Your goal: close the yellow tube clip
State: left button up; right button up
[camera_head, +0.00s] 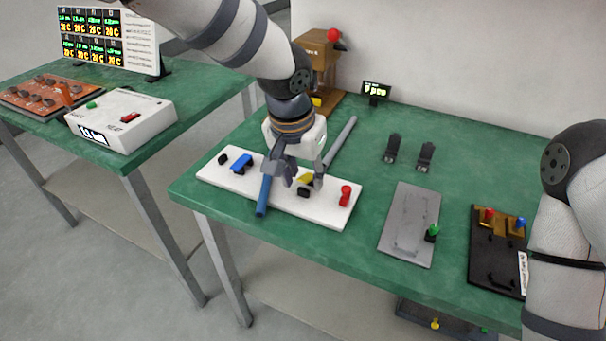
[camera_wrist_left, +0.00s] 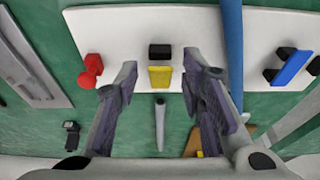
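The yellow tube clip (camera_head: 305,179) is on the white board (camera_head: 327,211), partly hidden by my left gripper. In the left wrist view the yellow clip (camera_wrist_left: 159,77) shows as a small block beside a black block (camera_wrist_left: 160,51), with a narrow gap between them. I cannot tell its exact tilt. My left gripper (camera_head: 300,183) is open above the board and points down. Its two fingers stand on either side of the yellow clip in the wrist view, with nothing held. My right gripper is out of view; only the right arm shows.
A red clip (camera_head: 346,194) and a blue clip (camera_head: 241,163) flank the yellow one. A blue rod (camera_head: 264,192) lies across the board beside the gripper. A grey rod (camera_head: 340,143) lies behind. A grey plate (camera_head: 404,228) is to the right.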

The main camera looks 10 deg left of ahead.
pick_arm(q)
jog(key=d+v, duration=0.1)
jog(key=v, duration=1.1)
jog(key=shift+a, duration=0.45)
